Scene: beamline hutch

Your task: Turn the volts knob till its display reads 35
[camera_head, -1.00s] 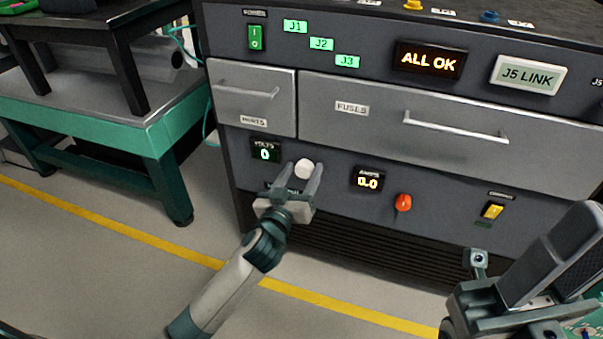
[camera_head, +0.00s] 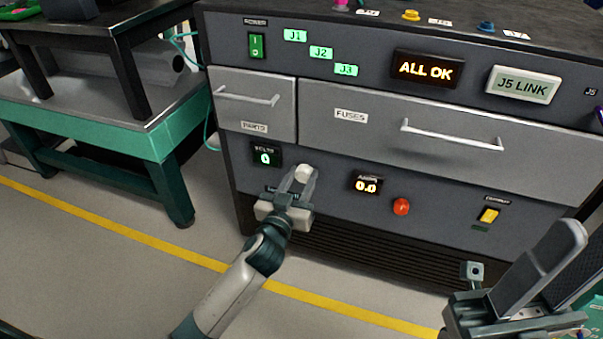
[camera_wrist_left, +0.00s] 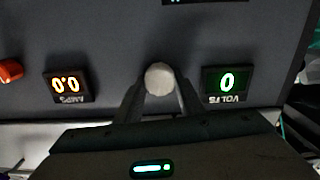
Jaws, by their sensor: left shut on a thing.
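The volts knob (camera_head: 303,173) is a pale round knob on the grey cabinet front; it also shows in the left wrist view (camera_wrist_left: 159,78). The volts display (camera_head: 265,157) reads 0 in green, and it reads 0 in the upside-down left wrist view (camera_wrist_left: 227,82) too. My left gripper (camera_head: 301,178) is shut on the volts knob, one finger on each side of it. My right gripper (camera_head: 560,258) is at the lower right, away from the panel; whether it is open is unclear.
To the right of the knob are the amps display (camera_head: 366,184), reading 0.0, a red knob (camera_head: 401,206) and a yellow switch (camera_head: 489,215). Above are two shut drawers with bar handles (camera_head: 450,135). A green-framed bench (camera_head: 90,120) stands at left.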

